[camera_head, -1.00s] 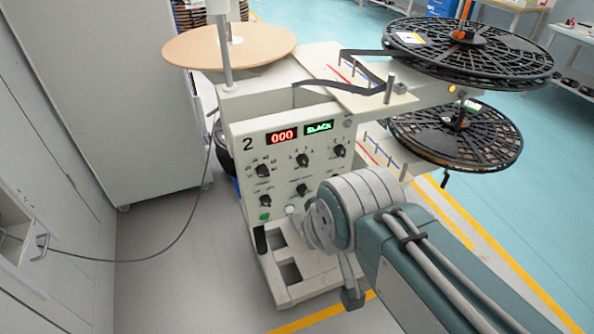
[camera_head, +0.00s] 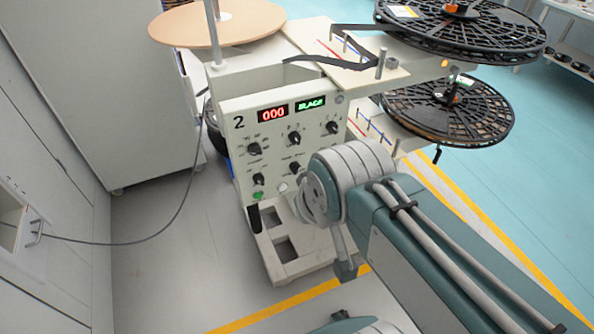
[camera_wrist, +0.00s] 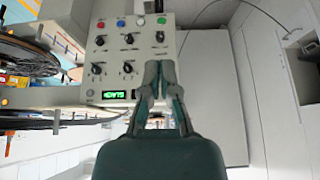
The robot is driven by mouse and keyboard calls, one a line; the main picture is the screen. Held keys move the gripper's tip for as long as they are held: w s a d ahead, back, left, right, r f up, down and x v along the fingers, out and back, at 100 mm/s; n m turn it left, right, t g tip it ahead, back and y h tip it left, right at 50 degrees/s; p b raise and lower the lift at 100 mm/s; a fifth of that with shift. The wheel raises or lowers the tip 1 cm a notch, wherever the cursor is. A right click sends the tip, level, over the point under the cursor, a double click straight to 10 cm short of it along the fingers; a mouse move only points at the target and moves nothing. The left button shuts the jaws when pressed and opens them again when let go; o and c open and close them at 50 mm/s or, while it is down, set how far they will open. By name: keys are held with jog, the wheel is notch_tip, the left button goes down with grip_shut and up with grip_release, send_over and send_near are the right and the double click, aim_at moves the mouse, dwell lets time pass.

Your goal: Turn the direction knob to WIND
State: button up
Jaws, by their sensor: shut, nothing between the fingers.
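The rewind station's pale control panel (camera_head: 285,150) carries black pointer knobs in two rows: an upper left knob (camera_head: 253,149), upper middle knob (camera_head: 294,138), upper right knob (camera_head: 331,128), lower left knob (camera_head: 258,179) and lower middle knob (camera_head: 295,168). Their labels are too small to read, so I cannot tell which is the direction knob or where it points. In the wrist view the panel appears upside down. My gripper (camera_wrist: 158,78) is shut and empty there, its fingers overlapping the panel's edge and hiding part of it. My arm hides the gripper in the head view.
A red display (camera_head: 273,114) reads 000; a green display (camera_head: 311,103) seems to read SLACK. A green button (camera_head: 258,196) and white button (camera_head: 282,187) sit below the knobs. Black reels (camera_head: 450,110) stand right, a tan disc (camera_head: 215,27) above. A cable crosses the left floor.

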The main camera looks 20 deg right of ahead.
jog(key=o, duration=0.5)
jog(key=shift+w+d, duration=0.1)
jog(key=shift+w, duration=0.1)
jog(key=o, duration=0.5)
jog(key=shift+w+d+f, duration=0.2)
jog(key=shift+w+f, duration=0.05)
jog(key=shift+w, duration=0.5)
jog(key=shift+c, duration=0.2)
jog(key=w+d+f+n+t+h, duration=0.1)
jog(key=w+d+f+t, duration=0.25)
jog(key=w+f, duration=0.45)
jog(key=w+d+f+t, duration=0.25)
jog(key=w+d, duration=0.25)
jog(key=w, duration=0.8)
jog(key=n+t, duration=0.1)
jog(key=t, duration=0.2)
send_near(298, 171)
jog(key=w+r, duration=0.3)
jog(key=r, duration=0.1)
jog(key=s+f+m+t+y, duration=0.1)
jog(key=s+f+t, duration=0.25)
jog(key=f, duration=0.35)
jog(key=w, duration=1)
jog(key=shift+w+d, duration=0.25)
jog(key=shift+w, duration=0.05)
jog(key=shift+r, duration=0.1)
grip_shut()
